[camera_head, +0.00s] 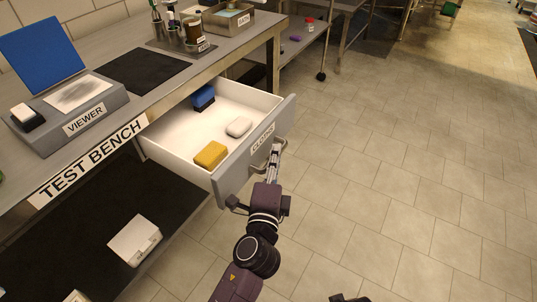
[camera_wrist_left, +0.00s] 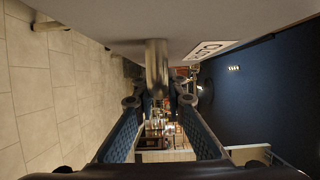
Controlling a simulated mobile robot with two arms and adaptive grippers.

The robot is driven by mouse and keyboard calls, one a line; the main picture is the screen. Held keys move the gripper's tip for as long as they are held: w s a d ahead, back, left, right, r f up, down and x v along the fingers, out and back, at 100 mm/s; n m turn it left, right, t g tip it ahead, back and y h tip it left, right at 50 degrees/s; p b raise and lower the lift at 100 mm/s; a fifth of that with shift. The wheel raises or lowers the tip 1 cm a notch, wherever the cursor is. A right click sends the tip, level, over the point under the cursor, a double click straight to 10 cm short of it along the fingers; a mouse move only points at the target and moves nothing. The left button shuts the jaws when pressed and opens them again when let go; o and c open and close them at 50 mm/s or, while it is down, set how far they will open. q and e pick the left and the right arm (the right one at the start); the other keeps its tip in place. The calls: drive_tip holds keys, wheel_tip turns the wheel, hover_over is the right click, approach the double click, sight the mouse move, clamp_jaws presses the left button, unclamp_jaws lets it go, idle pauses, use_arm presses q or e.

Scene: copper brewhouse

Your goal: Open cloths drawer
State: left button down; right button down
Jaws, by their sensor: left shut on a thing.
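The cloths drawer (camera_head: 228,172), with a grey front labelled CLOTHS, stands pulled well out from under the test bench. Inside it lie a yellow cloth (camera_head: 211,154), a white cloth (camera_head: 238,127) and a blue cloth (camera_head: 203,98). My left gripper (camera_head: 273,166) is at the outside of the drawer front, shut on its metal handle. In the left wrist view the handle (camera_wrist_left: 157,62) runs between the two fingertips (camera_wrist_left: 159,103). A small dark part, probably of my right gripper (camera_head: 349,298), shows at the bottom edge; its fingers are mostly out of frame.
The test bench (camera_head: 180,92) carries a viewer (camera_head: 78,118), a dark mat, a rack of containers and a metal tray (camera_head: 228,18). A white box (camera_head: 134,240) sits on the dark lower shelf. Tiled floor (camera_head: 400,160) to the right is clear.

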idle(0.3)
use_arm(q)
drive_tip(key=c, duration=2)
unclamp_jaws()
drive_tip(key=shift+o, duration=0.2)
drive_tip(key=v, duration=1.2)
